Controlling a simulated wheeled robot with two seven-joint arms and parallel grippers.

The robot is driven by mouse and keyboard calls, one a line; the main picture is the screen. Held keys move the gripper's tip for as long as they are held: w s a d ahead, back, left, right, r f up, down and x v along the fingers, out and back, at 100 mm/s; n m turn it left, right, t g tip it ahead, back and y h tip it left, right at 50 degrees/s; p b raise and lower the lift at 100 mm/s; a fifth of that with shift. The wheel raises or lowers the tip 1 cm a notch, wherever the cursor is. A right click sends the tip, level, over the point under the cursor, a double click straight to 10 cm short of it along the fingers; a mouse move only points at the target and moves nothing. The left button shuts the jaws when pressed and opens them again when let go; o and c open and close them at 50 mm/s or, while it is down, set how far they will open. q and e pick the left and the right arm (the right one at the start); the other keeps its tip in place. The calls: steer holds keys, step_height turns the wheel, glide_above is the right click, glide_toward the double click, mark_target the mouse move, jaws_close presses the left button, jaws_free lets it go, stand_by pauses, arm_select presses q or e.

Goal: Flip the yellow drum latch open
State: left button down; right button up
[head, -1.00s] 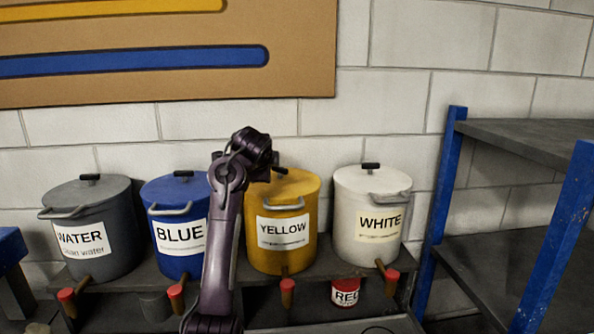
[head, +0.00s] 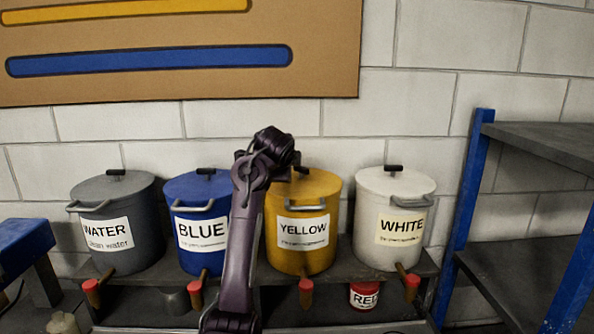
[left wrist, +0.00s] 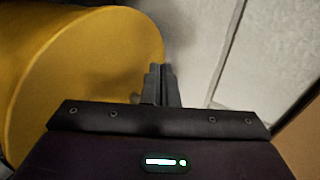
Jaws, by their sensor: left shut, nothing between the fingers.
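The yellow drum (head: 301,261) stands on the bench between the blue and white drums, with a "YELLOW" label and a grey front handle (head: 302,208). My left arm rises in front of its left edge, and the wrist is above the lid's left part. The left wrist view shows my left gripper (left wrist: 160,72) shut and empty, beside the rim of the yellow drum (left wrist: 60,65). I cannot tell whether the fingers touch the drum. A dark piece (head: 300,170) shows at the lid's back; I cannot make out the latch or its state. My right gripper is out of view.
The blue drum (head: 188,258) and grey water drum (head: 135,255) stand left, the white drum (head: 372,245) right. Red-tipped taps stick out in front. A red-labelled can (head: 364,296) sits below. A blue-posted shelf (head: 470,200) stands right; the wall is close behind.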

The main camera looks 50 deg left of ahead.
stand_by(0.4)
arm_select(q)
steer(key=shift+w+d, duration=0.3)
steer(key=shift+d, duration=0.05)
steer(key=shift+p, duration=0.3)
